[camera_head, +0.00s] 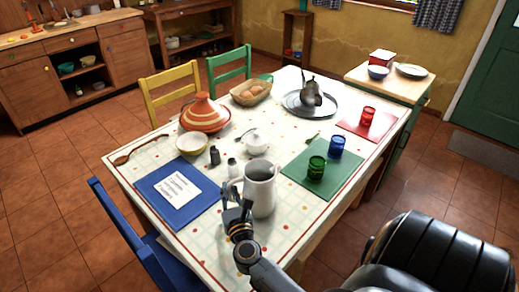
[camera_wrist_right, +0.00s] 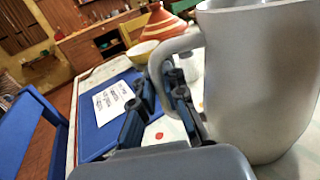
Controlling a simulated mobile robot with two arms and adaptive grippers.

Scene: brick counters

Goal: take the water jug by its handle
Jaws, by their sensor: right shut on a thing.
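The water jug (camera_head: 261,192) is a tall pale grey-white jug. It is upright at the near side of the table; I cannot tell whether its base touches the cloth. My right gripper (camera_head: 236,204) is at the jug's left side, where the handle is, and hides part of it. In the right wrist view, the jug (camera_wrist_right: 255,85) fills the right side, and its looped handle (camera_wrist_right: 178,45) passes between the fingers of my right gripper (camera_wrist_right: 164,88), which is shut on it. My left gripper is not in view.
A blue mat (camera_head: 178,190) with a white card lies left of the jug. A green mat (camera_head: 311,178) with green and blue glasses lies to the right. A white sugar bowl (camera_head: 257,144) and small shakers stand behind. A blue chair (camera_head: 125,225) is at the left edge.

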